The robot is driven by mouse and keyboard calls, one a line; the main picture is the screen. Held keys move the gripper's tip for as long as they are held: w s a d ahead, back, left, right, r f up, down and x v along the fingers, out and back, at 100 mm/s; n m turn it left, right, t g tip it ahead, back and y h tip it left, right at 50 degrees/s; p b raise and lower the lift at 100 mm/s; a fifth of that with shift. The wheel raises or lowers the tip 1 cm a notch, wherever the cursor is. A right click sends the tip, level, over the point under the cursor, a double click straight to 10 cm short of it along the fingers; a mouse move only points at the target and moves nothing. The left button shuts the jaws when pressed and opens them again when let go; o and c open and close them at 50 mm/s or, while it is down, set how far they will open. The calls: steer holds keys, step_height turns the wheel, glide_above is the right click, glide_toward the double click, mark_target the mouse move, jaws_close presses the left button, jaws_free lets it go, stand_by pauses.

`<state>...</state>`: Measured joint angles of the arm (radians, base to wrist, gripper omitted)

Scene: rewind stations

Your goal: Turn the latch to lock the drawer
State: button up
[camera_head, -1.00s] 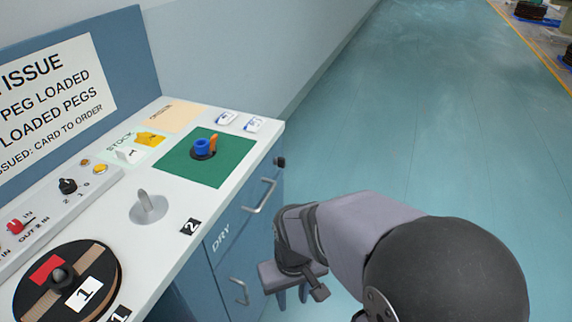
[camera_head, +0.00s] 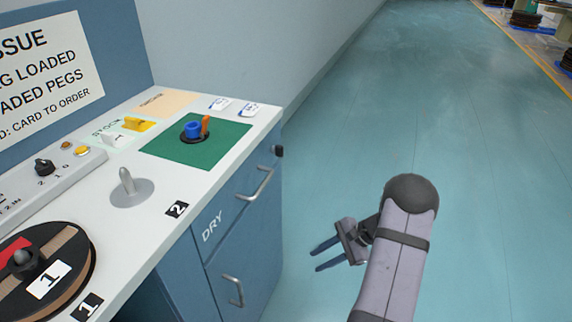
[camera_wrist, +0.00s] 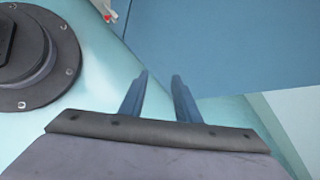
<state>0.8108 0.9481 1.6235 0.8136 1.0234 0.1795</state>
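A small black latch knob (camera_head: 278,151) sits at the upper right edge of the blue cabinet front, just under the countertop. The upper drawer (camera_head: 236,208), marked DRY, has a silver bar handle (camera_head: 259,184) and looks flush with the cabinet. The latch's turn angle is too small to read. My gripper (camera_head: 315,259) is to the right of the cabinet and lower than the latch, over open floor. Its two fingers point toward the cabinet, apart, with nothing between them. In the wrist view the fingers (camera_wrist: 160,76) also stand apart and empty, before a blue surface.
The white countertop (camera_head: 150,225) carries a green mat (camera_head: 215,150) with a blue and orange piece, a grey disc with an upright peg (camera_head: 128,184), and a large reel (camera_head: 40,270). A lower drawer handle (camera_head: 233,290) sticks out.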

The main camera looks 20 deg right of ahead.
steer(key=w+d+r+m+t, duration=0.2)
steer(key=w+r, duration=0.2)
steer(key=w, duration=0.3)
steer(key=m+t+y, duration=0.5)
steer(key=m+t, duration=0.1)
steer(key=t, duration=0.1)
glide_toward(283, 151)
steer(key=x, duration=0.2)
steer(key=shift+d+m, duration=0.1)
steer(key=shift+m, duration=0.3)
steer(key=shift+x, duration=3.6)
steer(key=shift+c, duration=0.6)
jaws_close()
